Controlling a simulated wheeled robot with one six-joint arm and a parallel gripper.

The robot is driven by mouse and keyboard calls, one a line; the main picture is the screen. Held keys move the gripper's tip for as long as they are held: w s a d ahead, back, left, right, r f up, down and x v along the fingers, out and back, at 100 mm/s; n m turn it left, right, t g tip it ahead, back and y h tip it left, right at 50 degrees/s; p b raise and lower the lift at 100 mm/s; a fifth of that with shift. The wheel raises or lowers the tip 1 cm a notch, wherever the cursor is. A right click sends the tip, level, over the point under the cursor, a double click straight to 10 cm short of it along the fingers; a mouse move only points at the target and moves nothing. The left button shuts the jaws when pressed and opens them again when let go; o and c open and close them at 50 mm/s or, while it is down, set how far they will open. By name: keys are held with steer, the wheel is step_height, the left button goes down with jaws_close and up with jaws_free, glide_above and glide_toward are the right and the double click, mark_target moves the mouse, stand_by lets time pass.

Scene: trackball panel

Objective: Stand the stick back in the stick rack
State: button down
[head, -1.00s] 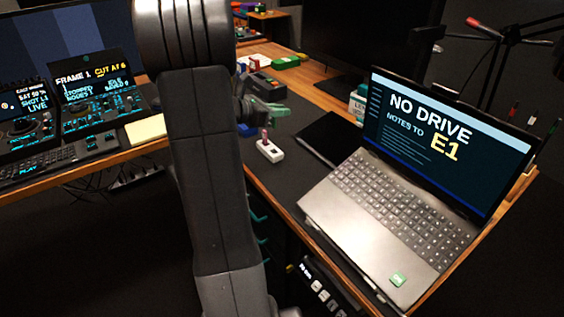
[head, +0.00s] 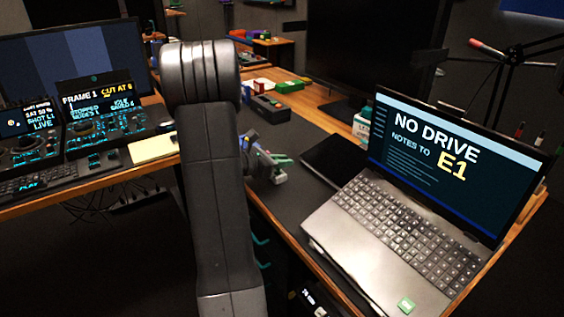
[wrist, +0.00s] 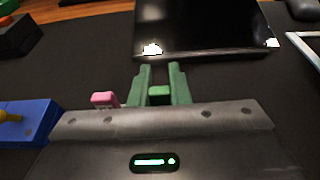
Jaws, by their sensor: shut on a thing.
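My gripper (head: 277,160) is over the desk, left of the black tablet, and shows green fingers. In the wrist view the fingers (wrist: 160,78) are shut on a small green stick (wrist: 159,96). The white stick rack (head: 279,178) shows just under the fingers in the head view, partly covered by them. A pink stick (wrist: 103,99) stands close to the left of the fingers in the wrist view. My gripper's body hides the rack there. I cannot tell whether the green stick touches the rack.
A black tablet (head: 333,163) lies right of the rack, and an open laptop (head: 395,225) stands nearer. A dark box (head: 269,107) sits farther back. A blue block (wrist: 18,124) lies at the left in the wrist view. Dark mat is bare between these things.

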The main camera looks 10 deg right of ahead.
steer(key=shift+f, duration=0.15)
steer(key=c, duration=1.4)
jaws_free()
steer(key=shift+o, duration=0.2)
steer(key=shift+a+r, duration=0.2)
steer(key=shift+r, duration=0.1)
steer(key=p+v, duration=0.1)
steer(key=v, duration=1)
steer(key=shift+s+a+p, duration=0.15)
steer(key=shift+a+p, duration=0.1)
steer(key=shift+p, duration=0.05)
steer(key=shift+r, duration=0.1)
